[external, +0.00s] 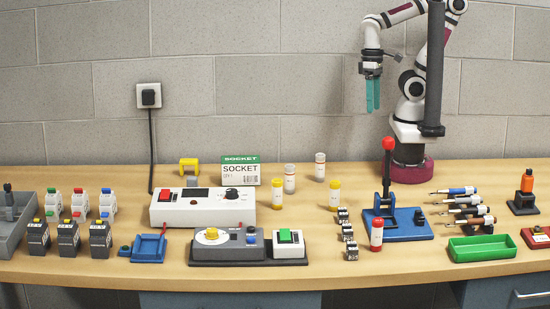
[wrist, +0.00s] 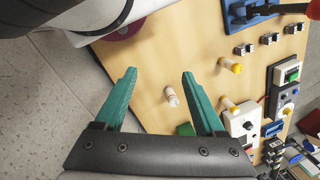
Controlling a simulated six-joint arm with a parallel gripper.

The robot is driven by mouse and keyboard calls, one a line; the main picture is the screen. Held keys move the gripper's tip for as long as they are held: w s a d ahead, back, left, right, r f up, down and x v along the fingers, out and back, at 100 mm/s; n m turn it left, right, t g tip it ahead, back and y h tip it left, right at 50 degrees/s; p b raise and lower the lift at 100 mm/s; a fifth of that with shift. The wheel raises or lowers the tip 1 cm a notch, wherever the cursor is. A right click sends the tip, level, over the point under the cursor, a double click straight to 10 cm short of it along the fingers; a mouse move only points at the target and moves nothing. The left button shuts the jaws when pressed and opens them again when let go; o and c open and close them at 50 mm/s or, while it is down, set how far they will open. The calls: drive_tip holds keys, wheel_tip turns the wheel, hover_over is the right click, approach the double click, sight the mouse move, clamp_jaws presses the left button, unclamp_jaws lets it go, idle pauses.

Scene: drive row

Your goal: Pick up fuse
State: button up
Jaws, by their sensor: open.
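Several cylinders that look like fuses stand on the wooden table. Two are white-topped: one with a red band (external: 320,167) and one with a grey top (external: 290,179). Two are yellow, one (external: 276,193) left of the other (external: 335,194). A red one (external: 376,234) stands by the blue press. My gripper (external: 373,108) is open and empty, pointing down high above the back of the table. In the wrist view, a white-topped cylinder (wrist: 171,96) shows below and between the spread teal fingers, well apart from them.
A blue press with a red-knobbed lever (external: 388,145) stands front right, with several small clamps (external: 350,240) beside it. A white control box (external: 175,208), a grey dial unit (external: 210,244) and a SOCKET carton (external: 241,172) stand left. A green tray (external: 482,249) is at right.

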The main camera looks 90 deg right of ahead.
drive_tip(key=w+a+r+n, duration=0.1)
drive_tip(key=w+r+n, duration=0.1)
drive_tip(key=w+n, duration=0.45)
drive_tip(key=n+h, duration=0.2)
drive_tip(key=n, duration=0.7)
hover_over(290, 175)
drive_tip(key=d, duration=0.1)
wheel_tip(290, 175, down, 6)
drive_tip(key=f, duration=1.5)
drive_tip(key=shift+s+d+f, duration=0.1)
drive_tip(key=shift+d+f, duration=0.2)
drive_tip(key=shift+d, duration=0.05)
clamp_jaws()
